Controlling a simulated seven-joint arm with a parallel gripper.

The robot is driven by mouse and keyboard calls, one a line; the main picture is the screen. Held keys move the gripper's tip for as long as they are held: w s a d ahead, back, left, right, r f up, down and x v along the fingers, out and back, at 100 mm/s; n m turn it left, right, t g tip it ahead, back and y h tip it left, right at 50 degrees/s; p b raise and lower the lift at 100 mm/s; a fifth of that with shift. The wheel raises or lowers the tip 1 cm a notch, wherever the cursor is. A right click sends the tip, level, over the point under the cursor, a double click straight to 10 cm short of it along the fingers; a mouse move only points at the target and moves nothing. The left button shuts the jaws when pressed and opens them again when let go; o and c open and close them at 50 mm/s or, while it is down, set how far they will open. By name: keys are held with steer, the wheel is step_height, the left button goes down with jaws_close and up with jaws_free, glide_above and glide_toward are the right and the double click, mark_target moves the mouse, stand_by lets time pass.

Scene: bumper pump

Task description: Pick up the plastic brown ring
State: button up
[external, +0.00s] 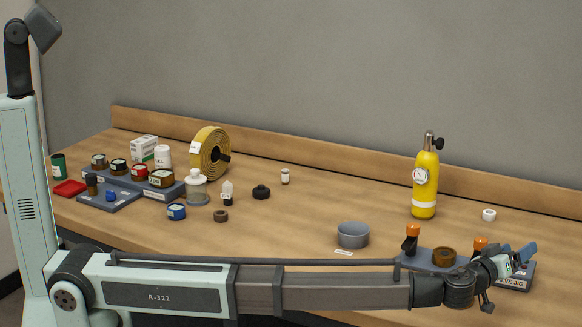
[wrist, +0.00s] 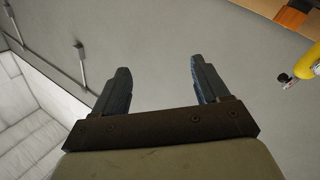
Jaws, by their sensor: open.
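A small dark brown ring (external: 220,216) lies on the table left of centre, beside a blue-and-white jar. A larger brown ring-like piece (external: 444,256) sits on the grey valve jig at the right, between orange-topped clamps; I cannot tell which of the two is the plastic brown ring. My gripper (external: 525,253) is above the jig's right end, past the larger brown piece and far from the small ring. In the wrist view, my gripper (wrist: 158,68) has its two fingers apart with nothing between them. Neither brown piece shows in the wrist view.
A yellow cylinder (external: 425,185) stands at the back right. A grey bowl (external: 353,235) is left of the jig. A yellow tape roll (external: 210,153), a black knob (external: 261,192) and several jars crowd the left. Table between bowl and cylinder is clear.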

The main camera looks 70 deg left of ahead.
steer(key=w+a+r+t+h, duration=0.1)
steer(key=a+r, duration=0.5)
steer(key=a, duration=0.5)
steer(key=w+a+r+t+h, duration=0.1)
steer(key=w+a+r, duration=0.1)
steer(key=a+r, duration=0.65)
steer(key=s+a+f+m+g+h, duration=0.1)
steer(key=s+a+f+h, duration=0.15)
steer(key=a, duration=0.65)
steer(key=s+a+f+m+g+h, duration=0.1)
steer(key=s+a+h, duration=0.2)
steer(key=a, duration=0.7)
steer(key=s+a+f+n+g, duration=0.2)
steer(key=s+a+f+g, duration=0.3)
steer(key=s+a, duration=0.6)
steer(key=n+g+y, duration=0.1)
steer(key=n+g, duration=1.1)
steer(key=g, duration=0.1)
glide_above(221, 216)
steer(key=a, duration=0.3)
step_height(221, 216, down, 16)
steer(key=shift+s+r, duration=0.1)
steer(key=shift+r, duration=0.1)
steer(key=shift+d+f, duration=0.15)
steer(key=shift+f, duration=1.15)
steer(key=shift+d+f, duration=0.15)
steer(key=shift+f, duration=1.15)
steer(key=shift+w, duration=0.2)
